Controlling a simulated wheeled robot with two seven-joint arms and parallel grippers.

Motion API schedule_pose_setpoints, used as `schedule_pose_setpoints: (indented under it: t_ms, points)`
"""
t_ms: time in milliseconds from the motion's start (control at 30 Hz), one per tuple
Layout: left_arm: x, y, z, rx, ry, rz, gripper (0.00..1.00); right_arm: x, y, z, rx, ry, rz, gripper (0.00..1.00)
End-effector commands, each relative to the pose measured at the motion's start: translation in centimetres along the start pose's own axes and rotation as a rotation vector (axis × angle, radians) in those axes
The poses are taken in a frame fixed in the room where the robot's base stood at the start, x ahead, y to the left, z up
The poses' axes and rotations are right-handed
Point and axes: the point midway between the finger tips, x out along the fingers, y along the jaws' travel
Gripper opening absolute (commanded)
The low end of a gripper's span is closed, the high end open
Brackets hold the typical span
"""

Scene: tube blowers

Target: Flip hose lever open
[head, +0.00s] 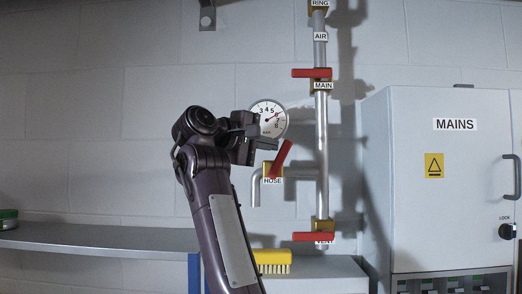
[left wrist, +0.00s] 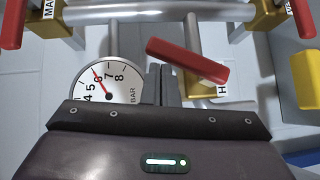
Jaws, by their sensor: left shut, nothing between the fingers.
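The red hose lever (head: 281,157) sits on a yellow valve above the HOSE label (head: 272,181). It is tilted, with its free end up and to the right. It also shows in the left wrist view (left wrist: 186,60), slanting just ahead of the fingers. My left gripper (head: 270,144) is shut and empty, close beside the lever's upper end. Its two fingers (left wrist: 159,84) are together in the left wrist view; I cannot tell whether they touch the lever. My right gripper is in neither view.
A pressure gauge (head: 267,117) is right behind my left gripper. Red MAIN (head: 311,73) and VENT (head: 313,236) levers lie level on the vertical pipe (head: 321,135). A MAINS cabinet (head: 450,210) stands at right, and a yellow brush (head: 272,258) lies below.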

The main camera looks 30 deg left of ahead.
Motion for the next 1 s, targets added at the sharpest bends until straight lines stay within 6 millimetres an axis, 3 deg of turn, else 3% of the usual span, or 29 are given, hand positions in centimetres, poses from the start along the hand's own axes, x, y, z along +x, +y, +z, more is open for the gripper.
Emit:
schedule_pose_setpoints:
  t_ms: [333, 467, 1000]
  points:
    - [1.7, 0.3, 1.7, 0.006, -0.002, -0.006, 0.00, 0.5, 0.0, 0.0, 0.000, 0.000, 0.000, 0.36]
    - [2.2, 0.2, 2.1, 0.103, 0.002, -0.101, 0.00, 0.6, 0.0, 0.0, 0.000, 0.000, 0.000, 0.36]
    - [4.3, -1.1, 4.2, 0.147, 0.001, -0.146, 0.00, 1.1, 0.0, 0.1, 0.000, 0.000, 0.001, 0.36]
